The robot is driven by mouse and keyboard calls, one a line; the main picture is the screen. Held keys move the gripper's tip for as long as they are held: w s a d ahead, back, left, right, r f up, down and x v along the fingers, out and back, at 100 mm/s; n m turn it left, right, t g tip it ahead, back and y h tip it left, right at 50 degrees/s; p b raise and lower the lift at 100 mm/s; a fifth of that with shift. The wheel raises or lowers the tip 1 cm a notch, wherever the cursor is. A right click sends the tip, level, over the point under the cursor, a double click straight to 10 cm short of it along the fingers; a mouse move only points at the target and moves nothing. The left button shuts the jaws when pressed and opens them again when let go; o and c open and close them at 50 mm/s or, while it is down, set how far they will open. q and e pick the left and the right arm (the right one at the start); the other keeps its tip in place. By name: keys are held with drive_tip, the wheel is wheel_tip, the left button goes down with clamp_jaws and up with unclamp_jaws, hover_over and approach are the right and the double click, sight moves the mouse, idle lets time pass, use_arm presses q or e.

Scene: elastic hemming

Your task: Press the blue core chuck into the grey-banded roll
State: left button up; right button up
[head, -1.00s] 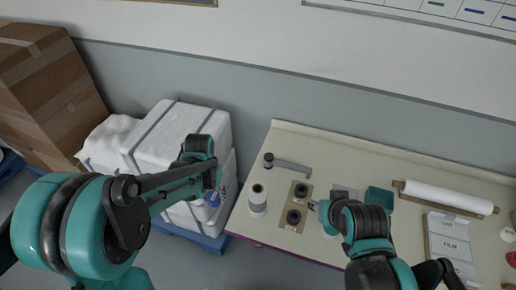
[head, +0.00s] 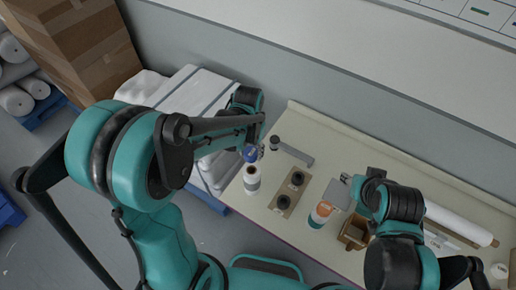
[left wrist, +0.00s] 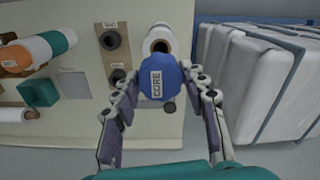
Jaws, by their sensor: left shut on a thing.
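The blue core chuck (left wrist: 157,80), labelled CORE, is held between the fingertips of my left gripper (left wrist: 158,94). In the head view the blue chuck (head: 250,155) is just above the upright white roll with a grey band (head: 252,180). In the left wrist view the roll (left wrist: 158,38) shows its open core just beyond the chuck, and the chuck hides its near part. I cannot tell whether chuck and roll touch. My left gripper (head: 258,150) is partly hidden in the head view. My right gripper (head: 349,181) is over the table, its finger opening unclear.
A brown board with two black round pieces (head: 283,199) lies right of the roll. An orange-and-teal-banded roll (head: 320,214) and a brown box (head: 353,232) are further right. A grey bar with a black knob (head: 293,151) is behind. White wrapped bales (head: 200,90) stand left of the table.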

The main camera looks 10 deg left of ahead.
sight(251, 166)
use_arm(q)
drive_tip(key=shift+s+a, duration=0.15)
drive_tip(key=shift+a, duration=0.1)
drive_tip(key=shift+d+f, duration=0.1)
drive_tip(key=shift+d, duration=0.15)
drive_tip(key=shift+f+b, duration=0.2)
drive_tip(key=shift+b, duration=0.2)
drive_tip(key=shift+a+f+b, duration=0.1)
drive_tip(key=shift+f+b, duration=0.55)
drive_tip(key=shift+f, duration=0.05)
wheel_tip(251, 166, down, 4)
drive_tip(key=b, duration=0.3)
drive_tip(key=shift+f, duration=1.95)
idle(1.0)
drive_tip(key=o, duration=1)
drive_tip(key=shift+o, duration=0.2)
